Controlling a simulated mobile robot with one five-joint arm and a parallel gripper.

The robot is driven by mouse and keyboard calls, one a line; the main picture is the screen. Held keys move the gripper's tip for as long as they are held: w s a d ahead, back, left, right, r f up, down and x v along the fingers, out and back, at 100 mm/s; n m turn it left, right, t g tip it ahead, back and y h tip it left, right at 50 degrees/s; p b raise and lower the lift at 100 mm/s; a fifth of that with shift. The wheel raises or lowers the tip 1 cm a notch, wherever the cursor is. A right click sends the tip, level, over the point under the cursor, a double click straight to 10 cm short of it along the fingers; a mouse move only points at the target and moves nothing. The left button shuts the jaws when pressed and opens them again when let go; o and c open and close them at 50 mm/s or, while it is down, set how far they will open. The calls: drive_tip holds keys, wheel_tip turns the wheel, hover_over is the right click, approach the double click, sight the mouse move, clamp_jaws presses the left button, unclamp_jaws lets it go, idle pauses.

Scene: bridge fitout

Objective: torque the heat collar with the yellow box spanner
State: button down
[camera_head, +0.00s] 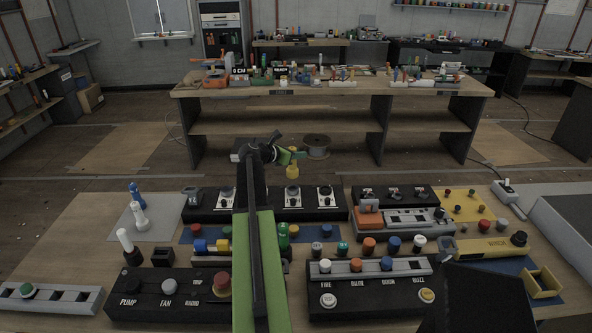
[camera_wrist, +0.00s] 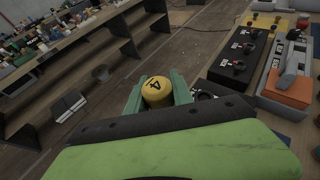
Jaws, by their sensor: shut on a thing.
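My gripper (camera_head: 291,154) is shut on the yellow box spanner (camera_head: 292,169), which hangs upright below the jaws. In the wrist view the spanner's round yellow top (camera_wrist: 156,91), marked 4, sits between my two green fingers. The spanner is above the long black panel (camera_head: 263,214) that carries white plates with dark-and-silver fittings. In the head view it lines up over the middle plate's fitting (camera_head: 292,196); whether it touches cannot be told. The panel's labels are too small to read, so I cannot tell which fitting is the heat collar.
A left plate (camera_head: 226,199) and right plate (camera_head: 325,198) flank the middle one. A second black panel (camera_head: 394,194) and a grey-and-orange unit (camera_head: 402,222) stand to the right. White and blue upright pieces (camera_head: 139,216) stand left. Knobs and button boxes crowd the front.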

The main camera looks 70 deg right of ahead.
sight(297, 168)
drive_tip(key=shift+p, duration=0.35)
wheel_tip(297, 168, down, 6)
drive_tip(key=b, duration=0.6)
drive_tip(key=shift+f+b, duration=0.25)
drive_tip(key=shift+b, duration=0.05)
drive_tip(key=shift+a+f+b, duration=0.1)
drive_tip(key=shift+f+b, duration=0.2)
idle(3.7)
drive_tip(key=shift+r, duration=0.1)
idle(1.4)
wheel_tip(297, 168, up, 6)
drive_tip(key=p, duration=0.6)
